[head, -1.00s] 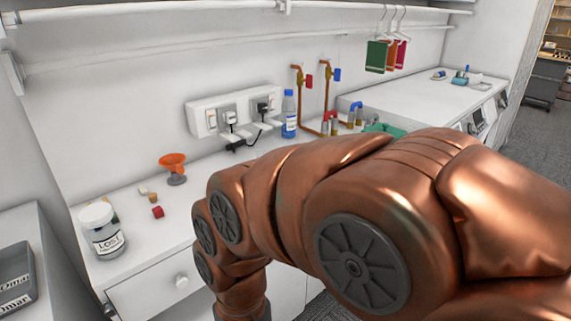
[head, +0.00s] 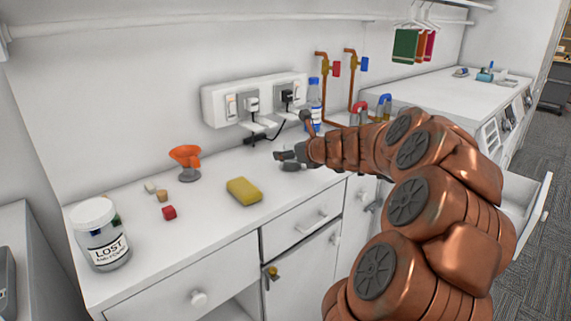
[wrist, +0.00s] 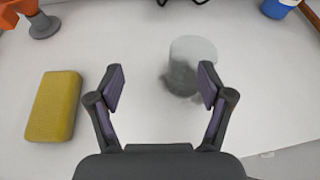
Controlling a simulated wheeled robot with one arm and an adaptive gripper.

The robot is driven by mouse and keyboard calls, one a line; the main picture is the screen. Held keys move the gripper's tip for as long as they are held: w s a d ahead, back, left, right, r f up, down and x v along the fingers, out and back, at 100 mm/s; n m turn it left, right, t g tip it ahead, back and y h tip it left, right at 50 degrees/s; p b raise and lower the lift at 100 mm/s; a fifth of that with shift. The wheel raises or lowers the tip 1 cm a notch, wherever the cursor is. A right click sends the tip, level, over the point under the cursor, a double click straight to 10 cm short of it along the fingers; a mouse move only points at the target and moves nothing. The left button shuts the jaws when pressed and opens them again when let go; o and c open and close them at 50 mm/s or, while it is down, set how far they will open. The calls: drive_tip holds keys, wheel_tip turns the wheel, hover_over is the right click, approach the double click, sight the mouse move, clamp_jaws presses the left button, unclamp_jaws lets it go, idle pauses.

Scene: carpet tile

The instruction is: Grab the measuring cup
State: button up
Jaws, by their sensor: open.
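A translucent grey round vessel (wrist: 192,50), which seems to be the measuring cup, stands on the white counter in the wrist view, ahead of my gripper and right of its middle. The right fingertip overlaps its lower right edge in the picture; I cannot tell if they touch. My gripper (wrist: 161,76) is open and nothing is held between its fingers. In the head view my gripper (head: 284,156) is low over the counter, and the vessel is not clearly made out there.
A yellow sponge (head: 244,191) lies left of my gripper. A drawer (head: 527,205) is open at right.

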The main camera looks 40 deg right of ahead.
sight(288, 146)
drive_tip(key=d, duration=0.1)
drive_tip(key=d+m, duration=0.1)
drive_tip(key=d, duration=0.1)
drive_tip(key=shift+s+d+f+m+h, duration=0.1)
drive_tip(key=shift+s+f+m+h, duration=0.1)
drive_tip(key=shift+f+m+h, duration=0.1)
drive_tip(key=shift+d+r+x, duration=0.1)
drive_tip(key=shift+x, duration=1.2)
drive_tip(key=shift+d+r+x, duration=0.1)
drive_tip(key=shift+r+x, duration=0.05)
drive_tip(key=shift+x, duration=1.1)
drive_tip(key=shift+d+r+x, duration=0.1)
drive_tip(key=shift+x, duration=1.2)
drive_tip(key=shift+w, duration=0.1)
drive_tip(key=c, duration=0.9)
drive_tip(key=shift+r, duration=0.1)
